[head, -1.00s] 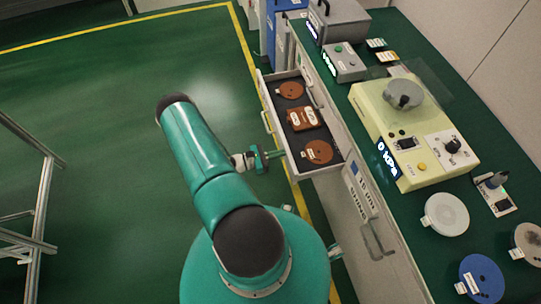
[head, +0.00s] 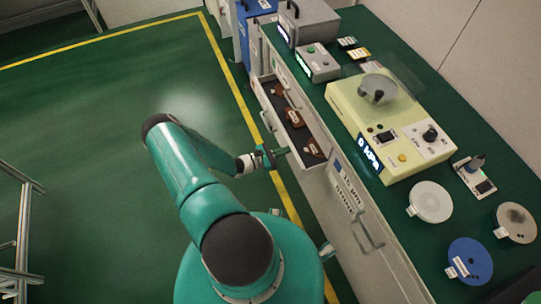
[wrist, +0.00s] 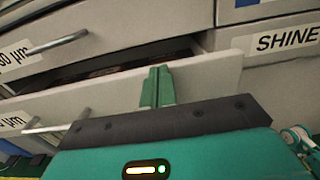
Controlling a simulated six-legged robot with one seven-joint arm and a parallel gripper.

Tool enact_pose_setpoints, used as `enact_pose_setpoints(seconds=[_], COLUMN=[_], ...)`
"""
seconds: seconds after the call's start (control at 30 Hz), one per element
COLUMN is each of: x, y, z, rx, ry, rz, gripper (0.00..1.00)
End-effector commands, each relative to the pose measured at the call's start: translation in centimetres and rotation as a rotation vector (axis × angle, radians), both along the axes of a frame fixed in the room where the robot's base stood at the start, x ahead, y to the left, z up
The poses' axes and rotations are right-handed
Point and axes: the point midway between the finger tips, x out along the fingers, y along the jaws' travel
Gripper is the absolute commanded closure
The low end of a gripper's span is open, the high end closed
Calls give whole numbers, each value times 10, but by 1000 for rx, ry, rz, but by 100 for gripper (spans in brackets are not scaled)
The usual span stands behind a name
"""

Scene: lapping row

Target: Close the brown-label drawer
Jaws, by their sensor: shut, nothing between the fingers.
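The open drawer (head: 262,98) sticks out partway from the cabinet's front in the head view, with brown discs and a brown block (head: 293,117) inside. Its pale front panel also crosses the wrist view (wrist: 210,75), with a dark narrow opening behind it. I cannot make out a brown label on its front. My gripper (head: 286,152) is shut and empty, at the near end of the drawer front. In the wrist view its green fingers (wrist: 157,87) stand together against the panel, and seem to touch it.
A bar handle (head: 368,236) sticks out from the cabinet nearer to me. The bench top holds a cream machine (head: 375,155), a white disc (head: 430,202) and a blue disc (head: 468,262). In the wrist view, a handle (wrist: 55,43) sits at upper left.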

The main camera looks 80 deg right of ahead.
Motion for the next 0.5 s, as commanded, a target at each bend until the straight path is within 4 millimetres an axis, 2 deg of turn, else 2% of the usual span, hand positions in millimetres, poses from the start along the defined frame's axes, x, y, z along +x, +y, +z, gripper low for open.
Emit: enact_pose_setpoints(seconds=[0.03,0.2,0.5], x=[-11,-39,-63], y=[-6,-22,-37], z=[0,0,0], rx=[0,0,0], ry=[2,2,0], rz=[-1,-2,-1], gripper=[100,100,100])
